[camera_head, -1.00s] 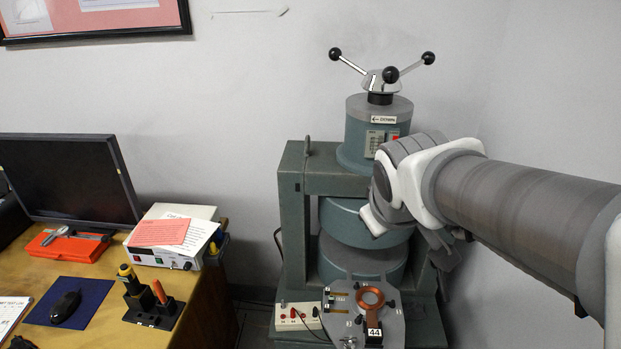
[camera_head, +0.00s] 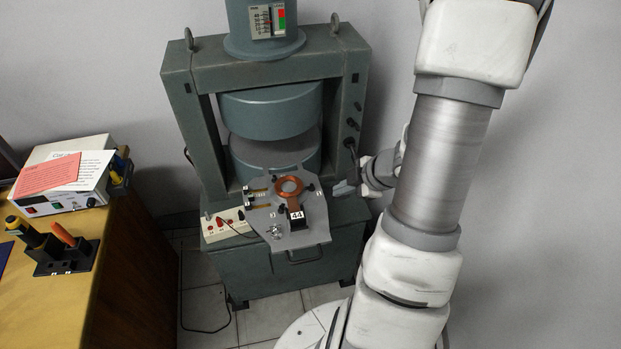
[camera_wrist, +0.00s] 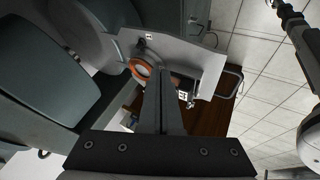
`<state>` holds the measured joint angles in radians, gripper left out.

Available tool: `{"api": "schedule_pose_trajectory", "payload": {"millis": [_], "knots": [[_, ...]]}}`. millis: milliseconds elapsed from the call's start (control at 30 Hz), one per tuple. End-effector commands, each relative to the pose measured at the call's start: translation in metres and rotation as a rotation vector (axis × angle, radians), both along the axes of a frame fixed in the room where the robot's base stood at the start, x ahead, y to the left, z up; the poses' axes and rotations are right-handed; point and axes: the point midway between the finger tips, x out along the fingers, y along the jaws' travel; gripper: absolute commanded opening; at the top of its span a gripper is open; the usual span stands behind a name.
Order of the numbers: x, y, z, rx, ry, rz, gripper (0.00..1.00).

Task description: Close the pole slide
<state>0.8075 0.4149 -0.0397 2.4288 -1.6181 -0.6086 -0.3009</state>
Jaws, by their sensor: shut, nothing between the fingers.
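The magnet (camera_head: 275,115) is a grey-green frame with an upper and a lower round pole and a gap between them. A grey slide plate (camera_head: 303,237), which looks like the pole slide, sticks out in front of the lower pole. It carries a copper ring (camera_head: 288,188) and a black block marked 44 (camera_head: 297,214). My gripper (camera_head: 343,188) is just right of the plate in the head view, apart from it as far as I can tell. In the wrist view my gripper (camera_wrist: 161,75) is shut and empty, its fingers overlapping the plate (camera_wrist: 200,65) near the ring (camera_wrist: 145,68).
A white terminal box (camera_head: 228,224) with a dark lead is left of the plate. A handle (camera_head: 304,256) is below the plate's front. A wooden desk (camera_head: 135,260) with a white instrument (camera_head: 75,170) and a tool stand (camera_head: 62,257) is at left. Tiled floor lies between.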

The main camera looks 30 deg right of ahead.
Motion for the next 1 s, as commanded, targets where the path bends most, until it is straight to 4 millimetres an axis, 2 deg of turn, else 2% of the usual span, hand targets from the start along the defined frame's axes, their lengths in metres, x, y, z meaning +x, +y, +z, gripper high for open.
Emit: {"api": "schedule_pose_trajectory", "payload": {"millis": [100,233,633,700,800,1000], "knots": [[-0.002,0.004,-0.009,0.02,0.003,0.015,0.0],[0.006,0.008,-0.023,0.02,0.003,0.017,0.0],[0.053,0.028,-0.091,0.02,0.003,0.018,0.0],[0.065,0.022,-0.083,0.016,0.0,0.016,0.0],[0.077,0.019,-0.083,0.016,0.001,0.015,0.0],[0.089,0.015,-0.083,0.017,0.002,0.015,0.0]]}}
